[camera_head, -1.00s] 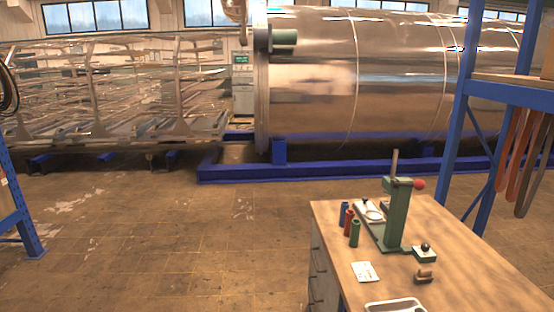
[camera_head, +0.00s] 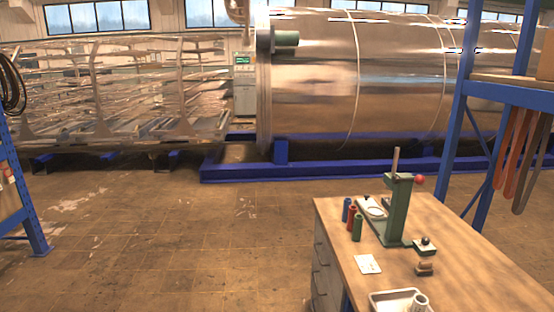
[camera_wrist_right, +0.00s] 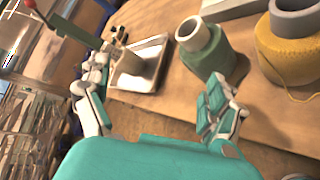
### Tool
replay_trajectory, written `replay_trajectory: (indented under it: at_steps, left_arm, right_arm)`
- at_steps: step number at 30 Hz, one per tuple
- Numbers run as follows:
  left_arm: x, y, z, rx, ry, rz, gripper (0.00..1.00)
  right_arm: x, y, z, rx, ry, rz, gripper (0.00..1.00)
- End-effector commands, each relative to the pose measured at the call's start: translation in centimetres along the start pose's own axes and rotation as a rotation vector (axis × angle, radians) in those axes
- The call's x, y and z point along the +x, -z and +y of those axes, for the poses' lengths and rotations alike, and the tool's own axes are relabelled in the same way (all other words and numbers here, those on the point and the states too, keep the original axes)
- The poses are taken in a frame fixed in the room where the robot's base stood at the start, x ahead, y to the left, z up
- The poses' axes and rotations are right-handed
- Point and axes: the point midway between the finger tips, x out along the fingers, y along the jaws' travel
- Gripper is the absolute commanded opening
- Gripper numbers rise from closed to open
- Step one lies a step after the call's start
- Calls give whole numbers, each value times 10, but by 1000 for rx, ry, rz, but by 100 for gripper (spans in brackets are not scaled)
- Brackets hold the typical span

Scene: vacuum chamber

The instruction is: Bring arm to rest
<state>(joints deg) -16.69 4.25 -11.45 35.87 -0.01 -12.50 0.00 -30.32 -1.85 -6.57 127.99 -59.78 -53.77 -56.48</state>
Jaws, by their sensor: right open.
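My right gripper (camera_wrist_right: 155,80) is open and empty in the right wrist view, its two fingers spread wide above the wooden workbench. Beyond the fingers is a metal tray (camera_wrist_right: 153,52) with a pale cylinder (camera_wrist_right: 130,66) in it. A green spool (camera_wrist_right: 228,62) with a white core stands just past the right finger; I see no contact. In the head view neither arm shows. The tray (camera_head: 376,296) and the white cylinder (camera_head: 420,300) are at the bottom edge there, partly cut off.
A green hand press (camera_head: 398,210) with several small coloured spools stands on the workbench (camera_head: 460,255). A yellow spool (camera_wrist_right: 290,45) is at the right of the wrist view. Blue racks stand left and right. The floor (camera_head: 170,230) left of the bench is clear.

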Motion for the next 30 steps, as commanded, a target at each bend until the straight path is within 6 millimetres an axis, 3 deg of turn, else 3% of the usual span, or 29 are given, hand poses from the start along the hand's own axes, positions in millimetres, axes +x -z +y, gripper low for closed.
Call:
replay_trajectory:
  at_steps: [3,9,21,30]
  left_arm:
    - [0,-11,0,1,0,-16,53]
    - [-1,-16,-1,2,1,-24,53]
    - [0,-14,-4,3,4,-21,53]
    - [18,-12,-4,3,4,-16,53]
  right_arm:
    - [-9,5,-26,334,177,62,92]
    - [-43,29,-63,789,514,124,92]
    - [-127,62,-94,1190,1054,97,92]
    - [-77,114,-168,1163,1066,74,92]
